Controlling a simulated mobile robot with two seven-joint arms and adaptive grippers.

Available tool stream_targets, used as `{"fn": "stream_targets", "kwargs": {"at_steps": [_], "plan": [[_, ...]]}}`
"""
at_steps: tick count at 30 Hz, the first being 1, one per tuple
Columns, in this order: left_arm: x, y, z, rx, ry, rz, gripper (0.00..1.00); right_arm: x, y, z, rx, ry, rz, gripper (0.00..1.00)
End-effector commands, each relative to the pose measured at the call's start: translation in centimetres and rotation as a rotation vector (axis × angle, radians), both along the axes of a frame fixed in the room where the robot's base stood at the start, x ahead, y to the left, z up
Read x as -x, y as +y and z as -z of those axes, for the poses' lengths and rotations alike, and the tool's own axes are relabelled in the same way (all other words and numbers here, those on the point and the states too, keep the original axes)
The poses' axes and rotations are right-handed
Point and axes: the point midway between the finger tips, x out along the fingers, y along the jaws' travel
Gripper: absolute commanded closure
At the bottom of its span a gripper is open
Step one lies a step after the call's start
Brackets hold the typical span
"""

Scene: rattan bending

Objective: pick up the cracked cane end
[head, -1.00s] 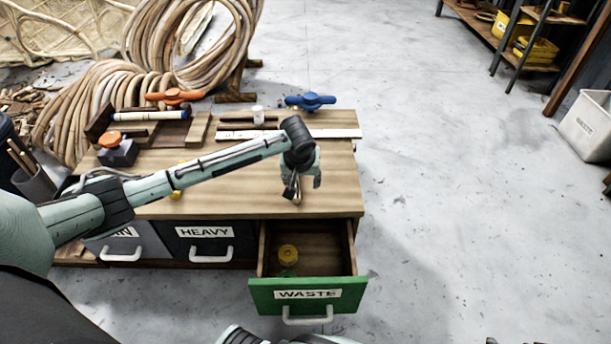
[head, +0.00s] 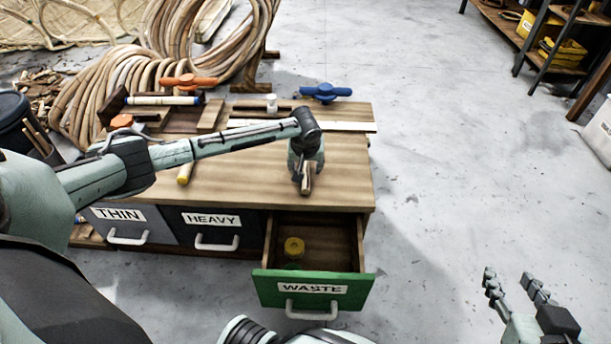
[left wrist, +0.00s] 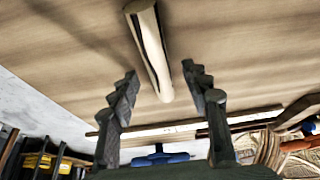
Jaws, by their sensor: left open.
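The cracked cane end (left wrist: 150,50) shows in the left wrist view as a short pale stick with a dark lengthwise split, against the wooden bench top (head: 235,185). My left gripper (left wrist: 160,88) is open, with one finger on each side of the cane's near end in that view; I cannot tell whether they touch it. In the head view my left gripper (head: 304,180) points down over the bench's front right part, partly hiding the cane. My right gripper (head: 516,284) is at the lower right over the floor, fingers apart and empty.
The THIN (head: 125,222) and HEAVY (head: 211,228) drawers are shut. Another yellow-ended piece (head: 185,173) lies on the bench. Orange (head: 188,80) and blue (head: 325,92) clamps sit at the back.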

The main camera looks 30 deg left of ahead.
Motion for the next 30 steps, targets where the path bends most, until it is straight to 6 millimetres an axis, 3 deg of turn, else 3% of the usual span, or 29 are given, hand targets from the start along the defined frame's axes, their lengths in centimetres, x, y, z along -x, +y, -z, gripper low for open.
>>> {"fn": "stream_targets", "kwargs": {"at_steps": [9, 21, 30], "plan": [[-0.14, 0.11, 0.37, 0.0, 0.0, 0.0, 0.53, -0.27, 0.41, -0.51, -0.011, -0.027, -0.007, 0.6], [-0.13, 0.1, 0.37, 0.0, 0.0, 0.0, 1.0, -0.27, 0.37, -0.47, -0.01, -0.025, -0.007, 0.6], [-0.13, 0.11, 0.15, 0.0, 0.0, -0.001, 1.0, -0.23, 0.33, -0.46, -0.009, -0.021, -0.005, 0.6]]}}
